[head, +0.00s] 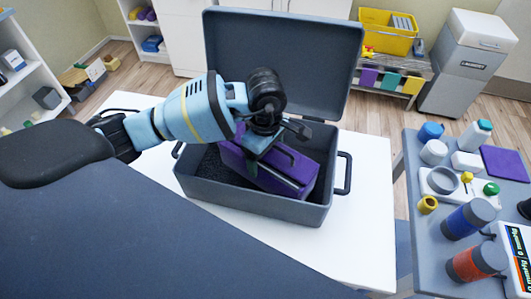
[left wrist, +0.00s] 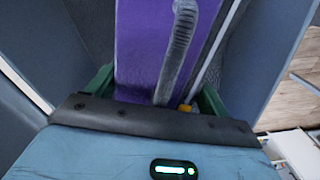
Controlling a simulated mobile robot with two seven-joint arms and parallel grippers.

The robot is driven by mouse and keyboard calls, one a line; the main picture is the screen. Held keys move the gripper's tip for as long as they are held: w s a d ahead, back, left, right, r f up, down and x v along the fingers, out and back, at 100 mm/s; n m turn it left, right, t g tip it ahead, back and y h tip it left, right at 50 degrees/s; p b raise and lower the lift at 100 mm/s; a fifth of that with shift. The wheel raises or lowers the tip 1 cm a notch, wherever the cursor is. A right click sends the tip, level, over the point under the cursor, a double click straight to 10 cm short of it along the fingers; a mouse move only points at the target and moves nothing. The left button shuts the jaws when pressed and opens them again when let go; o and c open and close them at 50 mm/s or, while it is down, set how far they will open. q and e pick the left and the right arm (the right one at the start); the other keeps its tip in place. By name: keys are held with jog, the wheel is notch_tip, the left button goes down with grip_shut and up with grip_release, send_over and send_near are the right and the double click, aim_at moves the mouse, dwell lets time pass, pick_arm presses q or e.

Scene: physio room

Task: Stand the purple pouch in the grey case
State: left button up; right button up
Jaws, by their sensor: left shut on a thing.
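The purple pouch (head: 289,169) is inside the open grey case (head: 258,205), tilted and slanting down to the right. A grey strip and a zipper-like ridged band run along it. My left gripper (head: 262,147) is above the case and shut on the pouch. In the left wrist view the purple pouch (left wrist: 142,45) lies between the green-edged fingers of my left gripper (left wrist: 155,95). The pouch's lower edge is partly hidden by the case's front wall, so I cannot tell whether it touches the floor. My right gripper is not in view.
The case's lid (head: 290,50) stands open at the back. The case sits on a white table (head: 365,190) with bare room around it. A grey side table (head: 425,230) at the right holds bottles and jars. A yellow bin (head: 385,38) stands behind.

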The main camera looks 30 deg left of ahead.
pick_arm(q)
jog(key=shift+f, duration=0.1)
jog(key=o, duration=1.1)
jog(key=shift+o, duration=0.2)
notch_tip(320, 180, up, 12)
jog(key=shift+r, duration=0.15)
